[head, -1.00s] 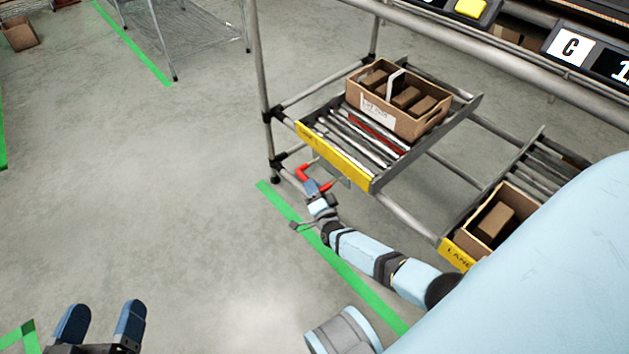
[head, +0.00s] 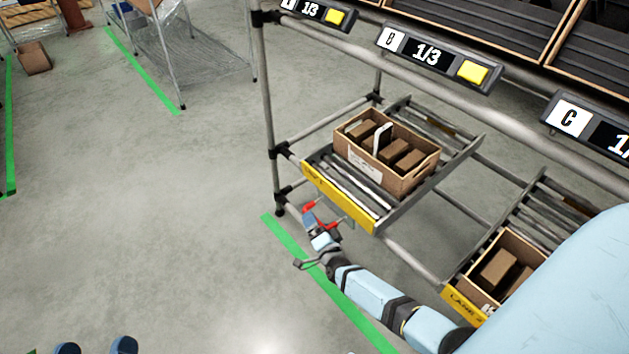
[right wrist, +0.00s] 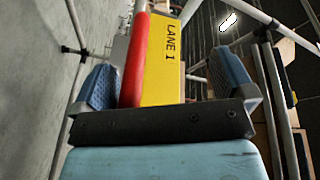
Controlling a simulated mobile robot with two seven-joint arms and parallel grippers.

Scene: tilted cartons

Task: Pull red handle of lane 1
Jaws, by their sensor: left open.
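The red handle (head: 309,209) hangs below the yellow front strip (head: 339,197) of the upper-left lane. In the right wrist view the red handle (right wrist: 134,60) is a bar beside the yellow strip reading LANE 1 (right wrist: 163,60). My right gripper (head: 312,222) is at the handle in the head view and hides part of it. Its two blue fingers (right wrist: 163,84) are wide apart, with the bar between them, nearer the left finger. It is not clamped. My left gripper (head: 96,347) is open and empty at the bottom left, mostly cut off.
An open carton (head: 372,169) with several brown boxes sits on lane 1's tilted rollers. Another carton (head: 467,268) is on the lane at right. A rack post (head: 268,120) and rail (head: 410,254) are near my right arm. The floor (head: 150,220) at left is clear.

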